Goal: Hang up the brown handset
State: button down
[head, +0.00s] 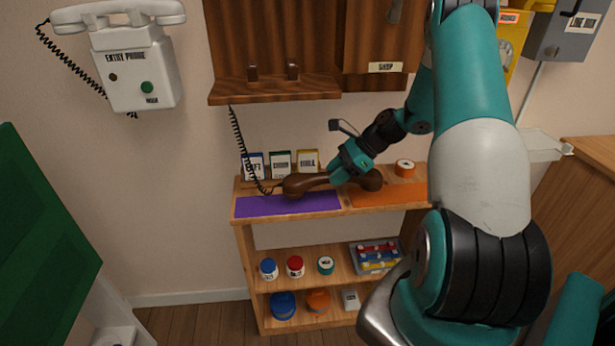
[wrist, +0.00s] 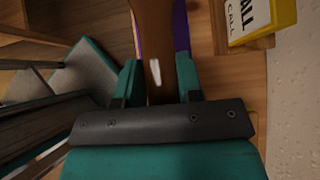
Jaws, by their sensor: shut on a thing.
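The brown handset (head: 305,184) lies lengthwise just over the top of the wooden shelf, above the purple mat (head: 285,208); I cannot tell whether it still touches the shelf. My gripper (head: 347,175) is shut on the handset's grip from above. In the wrist view the brown grip (wrist: 152,45) runs between the two teal fingers (wrist: 157,80). A black coiled cord (head: 241,150) runs from the handset's left end up to the brown wooden wall phone. That phone has two wooden cradle prongs (head: 272,73) on its ledge (head: 270,90).
Small cards (head: 280,163) stand along the back of the shelf top. An orange mat (head: 388,195) and an orange tape roll (head: 404,168) are to the right. A white entry phone (head: 135,65) hangs at left, a yellow phone (head: 512,40) at right. The lower shelves hold jars (head: 295,266).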

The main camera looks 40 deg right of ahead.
jog(key=s+d, duration=0.2)
jog(key=d, duration=0.1)
jog(key=s+d, duration=0.1)
jog(key=shift+d, duration=0.2)
jog(key=p, duration=0.4)
send_near(296, 190)
jog(key=x, duration=0.4)
jog(key=shift+w+a+f, duration=0.1)
jog(key=shift+w+f, duration=0.05)
jog(key=shift+f, duration=0.15)
jog(key=a+m+t+h+p, duration=0.3)
jog(key=a+m, duration=0.2)
jog(key=a, duration=0.8)
jog(key=shift+r, duration=0.3)
jog(key=shift+a, duration=0.1)
